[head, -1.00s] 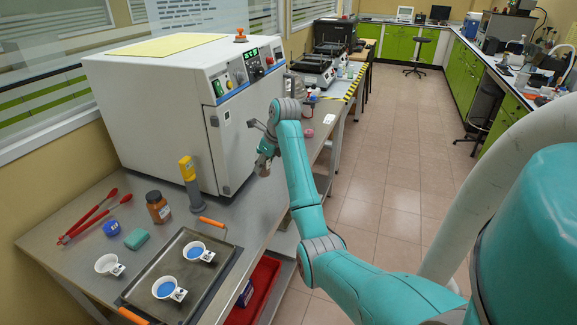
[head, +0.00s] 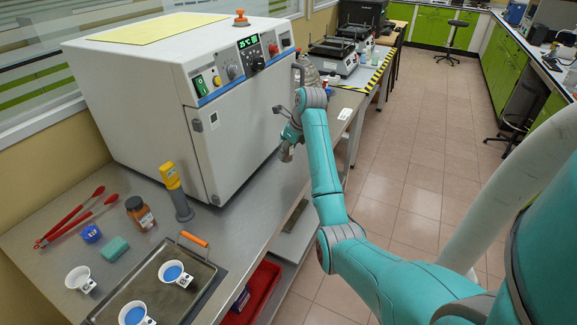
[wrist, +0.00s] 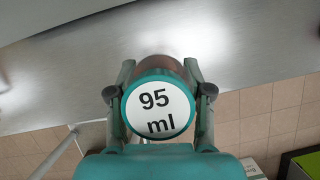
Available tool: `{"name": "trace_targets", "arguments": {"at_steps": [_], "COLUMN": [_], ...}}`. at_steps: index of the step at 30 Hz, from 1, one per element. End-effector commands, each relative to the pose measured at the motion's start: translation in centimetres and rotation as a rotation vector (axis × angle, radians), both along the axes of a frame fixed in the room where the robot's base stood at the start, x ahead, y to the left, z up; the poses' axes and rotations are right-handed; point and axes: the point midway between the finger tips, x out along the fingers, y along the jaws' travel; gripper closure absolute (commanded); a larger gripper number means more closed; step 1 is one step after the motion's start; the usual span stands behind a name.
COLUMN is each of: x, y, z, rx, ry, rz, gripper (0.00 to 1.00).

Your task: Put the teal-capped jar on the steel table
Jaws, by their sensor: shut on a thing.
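My gripper (head: 287,143) is shut on the jar in front of the white oven's door side. In the wrist view the jar's teal cap (wrist: 138,126) faces the camera, with a white "95 ml" label on top, and the two fingers (wrist: 158,100) grip it from both sides. The jar's brownish body (wrist: 165,63) shows behind the cap. In the head view the jar (head: 286,154) is small and partly hidden by my gripper. It appears above the steel table (head: 228,228); I cannot tell the gap.
The white oven (head: 150,110) fills the table's back. An amber bottle (head: 140,213), yellow-grey device (head: 178,192), red tongs (head: 70,220), teal block (head: 115,248) and tray (head: 202,298) with blue-filled cups stand at the left front. A bare strip runs along the oven's front.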

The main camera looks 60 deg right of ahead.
Motion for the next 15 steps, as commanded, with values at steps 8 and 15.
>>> {"name": "trace_targets", "arguments": {"at_steps": [8,15], "x": [0.0,0.0], "y": [0.0,0.0], "z": [-2.8,-6.3], "rx": [0.001,0.000], "ry": [0.000,0.001], "rz": [-0.002,-0.001], "gripper": [0.88,0.88]}}
